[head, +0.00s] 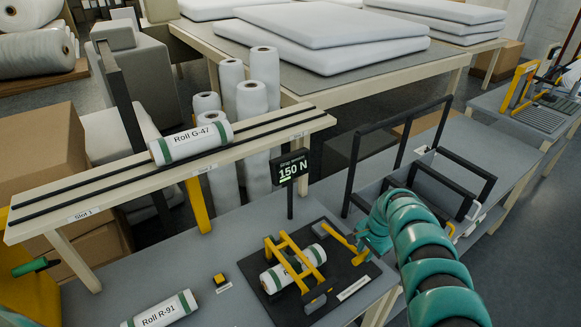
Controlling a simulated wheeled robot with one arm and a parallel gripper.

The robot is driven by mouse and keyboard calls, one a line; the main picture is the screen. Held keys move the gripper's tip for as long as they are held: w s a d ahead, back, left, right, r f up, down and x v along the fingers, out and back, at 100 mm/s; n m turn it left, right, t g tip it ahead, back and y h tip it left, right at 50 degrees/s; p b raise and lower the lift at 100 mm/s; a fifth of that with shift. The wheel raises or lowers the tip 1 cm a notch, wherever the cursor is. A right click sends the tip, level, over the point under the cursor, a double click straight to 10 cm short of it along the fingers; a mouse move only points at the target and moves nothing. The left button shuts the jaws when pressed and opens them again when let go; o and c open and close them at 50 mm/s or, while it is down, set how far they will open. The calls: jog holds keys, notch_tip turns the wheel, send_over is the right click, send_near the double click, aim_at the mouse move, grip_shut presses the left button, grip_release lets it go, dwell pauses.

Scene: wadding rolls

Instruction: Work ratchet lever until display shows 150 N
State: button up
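The display (289,168) on a black post reads "150 N" in green under a small strap label. Below it, a yellow clamp frame (289,258) straddles a white roll with green bands (284,277) on a black base plate (350,272). The yellow ratchet lever (337,236) sticks out at the frame's upper right. My gripper (362,243), at the end of my teal arm, is at the lever's outer end. Its fingers are small and partly hidden, so I cannot tell whether they are shut on the lever.
Roll G-47 (190,144) lies on a raised slotted rack (120,192). Roll R-91 (160,311) lies on the grey bench at the front left, near a small yellow-and-black button box (220,281). A black-framed grey tray (440,188) stands behind my arm. Upright rolls (252,103) stand behind the rack.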

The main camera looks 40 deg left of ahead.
jog(key=shift+d, duration=0.1)
jog(key=shift+w+a+r+b, duration=0.15)
jog(key=shift+a+r+b, duration=0.2)
jog(key=shift+r, duration=0.75)
jog(key=shift+w+a+r+b, duration=0.2)
jog(key=shift+a+r+b, duration=0.15)
jog(key=shift+r, duration=0.75)
jog(key=shift+w+a+r+b, duration=0.15)
jog(key=shift+a+r+b, duration=0.2)
jog(key=shift+r, duration=0.75)
jog(key=r+b, duration=0.1)
jog(key=a+r, duration=0.1)
jog(key=r, duration=0.1)
jog(key=shift+w+r+b, duration=0.15)
jog(key=shift+r+b, duration=0.15)
jog(key=shift+b, duration=0.1)
notch_tip(320, 180, up, 6)
